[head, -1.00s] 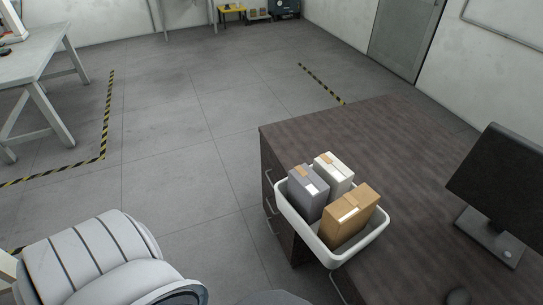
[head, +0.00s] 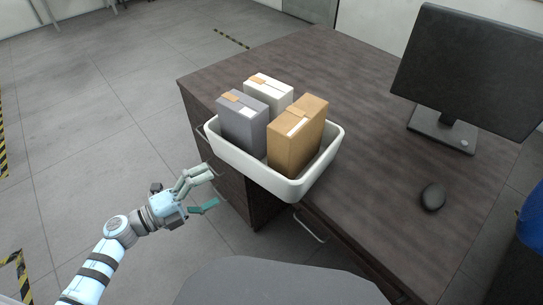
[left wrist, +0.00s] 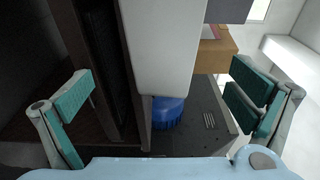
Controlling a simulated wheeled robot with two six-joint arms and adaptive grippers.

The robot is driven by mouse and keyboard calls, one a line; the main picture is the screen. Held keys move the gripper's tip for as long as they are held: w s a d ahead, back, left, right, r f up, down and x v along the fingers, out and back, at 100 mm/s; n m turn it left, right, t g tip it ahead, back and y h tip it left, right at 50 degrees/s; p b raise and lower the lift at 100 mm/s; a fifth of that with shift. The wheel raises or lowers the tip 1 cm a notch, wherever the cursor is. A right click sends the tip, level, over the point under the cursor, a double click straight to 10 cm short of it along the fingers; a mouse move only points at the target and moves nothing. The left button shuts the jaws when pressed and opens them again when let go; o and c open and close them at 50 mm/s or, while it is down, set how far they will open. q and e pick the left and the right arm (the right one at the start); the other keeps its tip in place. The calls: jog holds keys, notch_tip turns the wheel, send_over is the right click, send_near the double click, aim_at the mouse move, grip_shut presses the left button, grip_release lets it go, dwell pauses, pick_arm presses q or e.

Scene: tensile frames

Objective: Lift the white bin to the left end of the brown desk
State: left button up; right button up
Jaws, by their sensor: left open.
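The white bin (head: 252,172) stands upright on the brown desk (head: 375,180), at the edge above the drawers, and seems to overhang it. It holds a grey box (head: 241,124), a white box (head: 268,90) and a tan box (head: 296,135). My left gripper (head: 211,188) is open and empty, just left of the bin and lower than its rim, apart from it in the head view. In the left wrist view the bin's white wall (left wrist: 168,45) shows between the spread fingers (left wrist: 163,97). My right gripper is not in view.
A monitor (head: 470,70) and a dark mouse (head: 433,197) are on the right of the desk. Drawer handles (head: 309,227) stick out below the bin. A grey chair back (head: 275,282) is at the bottom. The desk's far left part (head: 215,78) is bare.

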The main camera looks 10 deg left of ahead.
aim_at(244, 166)
pick_arm(q)
jog(key=x, duration=0.8)
jog(key=w+x, duration=0.1)
jog(key=x, duration=0.3)
jog(key=shift+a+r, duration=0.1)
jog(key=shift+a, duration=0.25)
jog(key=shift+s, duration=0.1)
jog(key=c, duration=1.7)
jog(key=shift+r, duration=0.15)
jog(key=shift+c, duration=0.5)
jog(key=shift+r, duration=0.1)
